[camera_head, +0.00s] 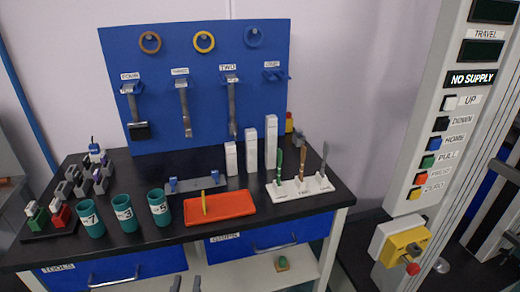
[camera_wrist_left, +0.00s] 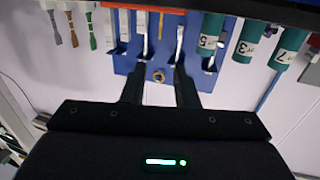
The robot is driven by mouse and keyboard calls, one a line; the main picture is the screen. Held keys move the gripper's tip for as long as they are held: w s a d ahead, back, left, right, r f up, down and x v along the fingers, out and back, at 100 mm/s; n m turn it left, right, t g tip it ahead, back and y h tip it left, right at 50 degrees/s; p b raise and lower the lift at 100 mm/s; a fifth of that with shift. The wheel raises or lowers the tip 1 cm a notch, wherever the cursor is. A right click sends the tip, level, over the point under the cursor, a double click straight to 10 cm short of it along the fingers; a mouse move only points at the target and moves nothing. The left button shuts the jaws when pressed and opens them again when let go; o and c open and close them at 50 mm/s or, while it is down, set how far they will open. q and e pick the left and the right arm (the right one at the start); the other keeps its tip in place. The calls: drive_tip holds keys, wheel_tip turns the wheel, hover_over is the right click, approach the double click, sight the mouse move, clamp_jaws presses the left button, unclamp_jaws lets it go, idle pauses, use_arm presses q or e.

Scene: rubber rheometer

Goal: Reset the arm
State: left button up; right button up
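My left gripper (camera_head: 186,284) shows only as two fingertips at the bottom edge of the head view, in front of the workbench's drawers. In the left wrist view the two dark fingers of my left gripper (camera_wrist_left: 159,85) stand apart with nothing held between them. A yellow ring on the blue board lies in the background behind the gap. My right gripper is in neither view.
The black workbench (camera_head: 270,207) holds green cups (camera_head: 124,213), an orange tray (camera_head: 222,208), white blocks (camera_head: 251,150) and a tool stand (camera_head: 300,187). A blue pegboard (camera_head: 205,103) stands behind. A machine's button column (camera_head: 430,150) rises at right.

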use_arm(q)
wheel_tip(320, 180, down, 19)
drive_tip(key=w+a+m+g, duration=0.2)
drive_tip(key=m+g, duration=0.1)
drive_tip(key=g, duration=0.1)
drive_tip(key=s+a+f+g, duration=0.2)
drive_tip(key=s+f, duration=0.1)
drive_tip(key=f, duration=0.4)
drive_tip(key=s+a+f+g+p, duration=0.1)
drive_tip(key=s+a+f+g, duration=0.1)
drive_tip(key=f, duration=0.6)
drive_tip(key=s+a+f+g, duration=0.2)
drive_tip(key=s+f, duration=0.1)
drive_tip(key=f, duration=0.4)
drive_tip(key=s+f+g, duration=0.3)
drive_tip(key=s+f, duration=0.4)
drive_tip(key=s, duration=0.5)
drive_tip(key=s+f+g, duration=0.4)
drive_tip(key=s+f, duration=0.3)
drive_tip(key=s, duration=0.4)
drive_tip(key=shift+s+a+f+h, duration=0.15)
drive_tip(key=shift+s+f+h, duration=0.15)
drive_tip(key=shift+s+f, duration=0.1)
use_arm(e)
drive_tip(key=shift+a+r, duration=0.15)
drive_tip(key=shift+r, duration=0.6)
use_arm(q)
drive_tip(key=shift+w, duration=0.1)
